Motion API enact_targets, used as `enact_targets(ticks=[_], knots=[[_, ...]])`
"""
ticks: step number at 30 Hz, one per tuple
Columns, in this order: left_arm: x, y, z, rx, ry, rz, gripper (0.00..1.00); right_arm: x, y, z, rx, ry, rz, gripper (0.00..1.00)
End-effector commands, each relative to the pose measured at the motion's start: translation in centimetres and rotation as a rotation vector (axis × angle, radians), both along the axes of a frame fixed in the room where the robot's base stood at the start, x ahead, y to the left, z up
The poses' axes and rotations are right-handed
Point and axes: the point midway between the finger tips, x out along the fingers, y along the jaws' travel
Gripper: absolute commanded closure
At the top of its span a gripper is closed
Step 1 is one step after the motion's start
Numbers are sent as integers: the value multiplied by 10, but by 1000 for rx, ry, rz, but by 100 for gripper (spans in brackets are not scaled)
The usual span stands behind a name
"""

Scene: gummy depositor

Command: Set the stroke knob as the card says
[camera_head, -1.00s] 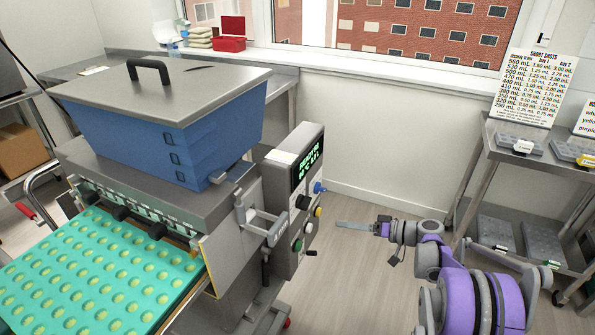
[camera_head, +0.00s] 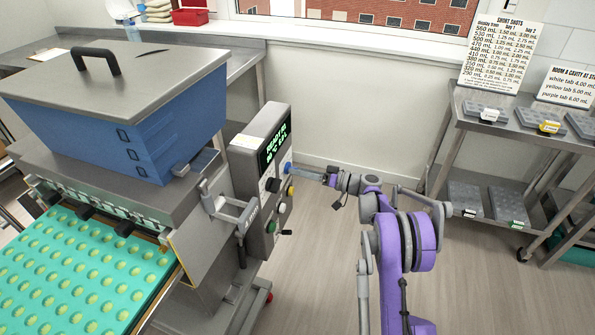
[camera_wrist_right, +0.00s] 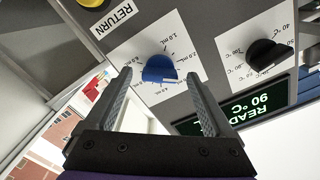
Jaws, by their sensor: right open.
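The blue stroke knob (camera_head: 288,167) is on the control panel (camera_head: 247,165) of the depositor. In the right wrist view the blue knob (camera_wrist_right: 160,66) sits on a white dial plate marked in mL. My right gripper (camera_head: 300,171) is at the panel, with its fingers toward the knob. In the wrist view my right gripper (camera_wrist_right: 158,78) is open, one finger on each side of the knob, with gaps showing. The SHORT SHOTS card (camera_head: 503,60) stands on the steel shelf at right, with mL rows and two day columns. My left gripper is out of view.
A black knob (camera_wrist_right: 266,55) with temperature marks and the green display (camera_wrist_right: 235,122) are close beside the blue knob. A yellow button (camera_head: 291,190) is below it. A second card (camera_head: 568,87) lists tab colours. The floor between panel and shelf is clear.

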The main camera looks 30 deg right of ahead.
Motion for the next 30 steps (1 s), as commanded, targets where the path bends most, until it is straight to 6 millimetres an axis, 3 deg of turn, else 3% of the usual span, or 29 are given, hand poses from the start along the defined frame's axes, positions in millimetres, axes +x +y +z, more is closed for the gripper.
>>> enact_targets(ticks=[13, 27, 30], knots=[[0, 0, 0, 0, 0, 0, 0, 9, 8, 0, 0, 0, 0, 12], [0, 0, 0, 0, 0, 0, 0, 9, 8, 0, 0, 1, -1, 97], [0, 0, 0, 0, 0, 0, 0, 9, 8, 0, 1, 2, -1, 98]])
